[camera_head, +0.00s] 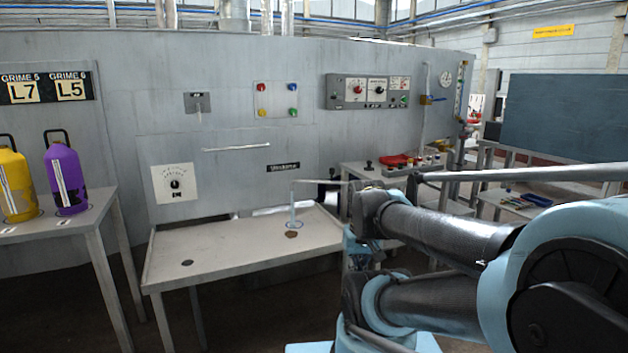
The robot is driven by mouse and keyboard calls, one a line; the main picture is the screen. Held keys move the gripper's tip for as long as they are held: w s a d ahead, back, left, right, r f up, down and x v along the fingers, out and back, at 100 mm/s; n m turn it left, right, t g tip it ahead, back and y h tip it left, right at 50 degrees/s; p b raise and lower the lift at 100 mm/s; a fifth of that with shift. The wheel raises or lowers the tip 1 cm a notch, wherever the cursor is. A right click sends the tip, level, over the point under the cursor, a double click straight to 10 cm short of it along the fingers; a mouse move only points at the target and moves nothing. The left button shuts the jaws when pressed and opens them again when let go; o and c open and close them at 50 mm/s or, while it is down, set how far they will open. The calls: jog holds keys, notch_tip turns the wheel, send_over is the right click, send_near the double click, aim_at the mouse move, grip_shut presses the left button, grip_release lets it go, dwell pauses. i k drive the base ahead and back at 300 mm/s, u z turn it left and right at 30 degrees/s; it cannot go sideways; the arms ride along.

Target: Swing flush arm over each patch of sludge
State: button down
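A thin pale-blue upright post with a light horizontal bar at its top, which looks like the flush arm (293,207), stands on the light worktable (225,248) near its right end. The bar points right, toward my arm. A brown patch (291,234), seemingly sludge, lies on the tabletop just in front of the post's base. A smaller dark round spot (187,263) lies near the front left of the top; I cannot tell if it is sludge or a hole. My arm reaches in from the right beside the table's right end. My gripper's fingers cannot be made out.
A yellow canister (14,185) and a purple canister (66,180) stand on a side table at left. Behind the worktable is a grey wall with a dial panel (175,184), coloured buttons (277,99) and a control box (367,92). The middle of the worktable is clear.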

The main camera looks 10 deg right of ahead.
aim_at(332, 170)
jog(key=i, duration=1)
